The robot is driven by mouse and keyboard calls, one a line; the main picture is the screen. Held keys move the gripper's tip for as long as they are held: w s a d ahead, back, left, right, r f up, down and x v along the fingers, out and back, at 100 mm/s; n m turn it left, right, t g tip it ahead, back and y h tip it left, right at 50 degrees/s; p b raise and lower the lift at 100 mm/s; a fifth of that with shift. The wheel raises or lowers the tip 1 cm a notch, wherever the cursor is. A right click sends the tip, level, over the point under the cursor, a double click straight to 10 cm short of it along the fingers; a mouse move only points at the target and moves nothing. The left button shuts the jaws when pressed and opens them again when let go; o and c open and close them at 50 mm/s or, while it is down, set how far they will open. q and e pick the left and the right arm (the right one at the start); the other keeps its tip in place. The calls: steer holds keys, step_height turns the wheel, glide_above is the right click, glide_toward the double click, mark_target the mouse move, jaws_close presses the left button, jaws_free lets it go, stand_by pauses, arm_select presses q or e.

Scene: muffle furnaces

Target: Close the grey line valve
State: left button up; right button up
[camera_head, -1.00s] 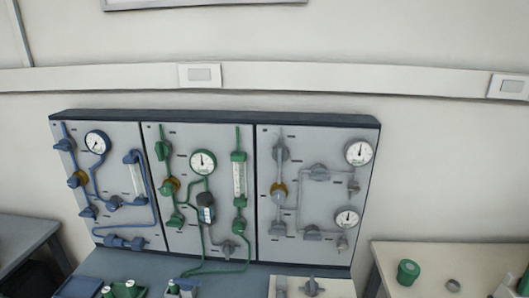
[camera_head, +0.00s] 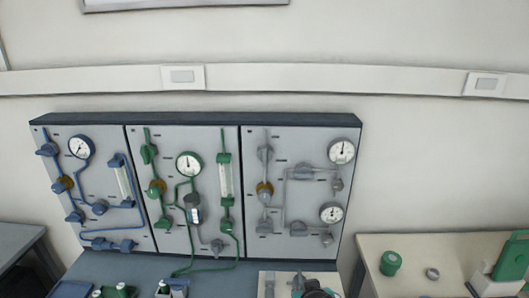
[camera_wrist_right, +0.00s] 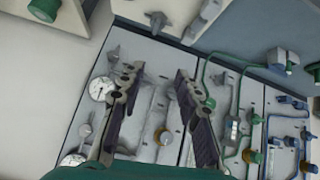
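The grey line runs over the right-hand panel (camera_head: 310,200) of the wall rig. It carries several grey valve handles, among them one at upper left (camera_head: 265,153), one at lower left (camera_head: 265,228) and one at lower middle (camera_head: 298,228). A brass-coloured regulator (camera_head: 265,190) sits between the two left handles. Which handle the task means, I cannot tell. My left gripper is not in view.
Two gauges (camera_head: 342,151) (camera_head: 332,213) sit on the grey panel's right. A green panel (camera_head: 180,230) and a blue panel (camera_head: 95,200) stand left of it. A pale board (camera_head: 337,281) lies below.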

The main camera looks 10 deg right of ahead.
steer(key=w+d+r+m+t+h+p, duration=0.15)
steer(key=w+r+p, duration=0.25)
steer(key=w+r, duration=0.55)
steer(key=t+p, duration=0.8)
glide_toward(265, 156)
steer(key=w, duration=0.1)
arm_select(q)
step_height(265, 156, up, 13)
steer(key=shift+b, duration=0.35)
arm_select(e)
steer(key=shift+g+h, duration=0.25)
steer(key=shift+h, duration=0.2)
steer(key=x, duration=0.7)
steer(key=shift+w+a, duration=0.15)
steer(key=shift+w, duration=0.15)
jaws_close()
